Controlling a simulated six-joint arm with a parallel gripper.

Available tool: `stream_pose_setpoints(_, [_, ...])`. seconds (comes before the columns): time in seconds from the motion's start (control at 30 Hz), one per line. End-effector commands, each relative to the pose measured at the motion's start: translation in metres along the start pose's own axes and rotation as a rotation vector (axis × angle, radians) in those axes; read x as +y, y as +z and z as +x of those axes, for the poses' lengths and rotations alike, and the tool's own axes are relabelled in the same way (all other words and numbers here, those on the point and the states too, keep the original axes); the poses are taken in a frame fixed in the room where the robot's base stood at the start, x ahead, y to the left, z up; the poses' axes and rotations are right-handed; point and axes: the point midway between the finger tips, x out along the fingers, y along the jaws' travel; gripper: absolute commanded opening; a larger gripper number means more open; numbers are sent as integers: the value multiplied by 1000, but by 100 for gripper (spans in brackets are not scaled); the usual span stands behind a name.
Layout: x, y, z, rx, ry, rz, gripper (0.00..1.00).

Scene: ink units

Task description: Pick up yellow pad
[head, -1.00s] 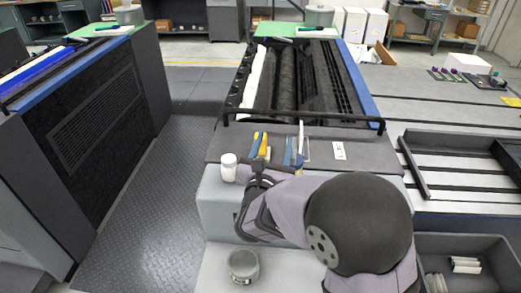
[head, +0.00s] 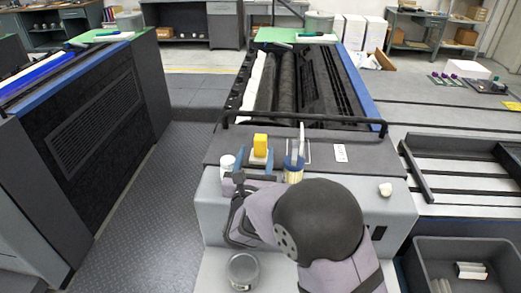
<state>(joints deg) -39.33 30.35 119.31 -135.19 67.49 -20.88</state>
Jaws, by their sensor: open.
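The yellow pad (head: 260,143) is a small upright block on the dark ledge at the front of the press, left of the middle. My gripper (head: 255,158) is open, its blue fingers apart just in front of the pad, toward the camera. The pad's upper part stands clear above the fingers. Its lower part is partly hidden, and I cannot tell whether the fingers touch it. My arm covers part of the ledge front.
A white bottle (head: 227,164) stands close left of my gripper, and a cup with yellowish contents (head: 294,170) close right. A white label (head: 340,153) lies further right. A white lump (head: 385,189) sits at the front edge. A grey can (head: 243,268) stands nearer.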

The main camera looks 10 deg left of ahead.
Motion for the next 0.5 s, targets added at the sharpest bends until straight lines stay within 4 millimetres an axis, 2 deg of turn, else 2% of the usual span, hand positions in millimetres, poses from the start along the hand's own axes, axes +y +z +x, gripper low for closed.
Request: stream_pose_setpoints(0.5, [-4,-1,48,0,-1,0,52])
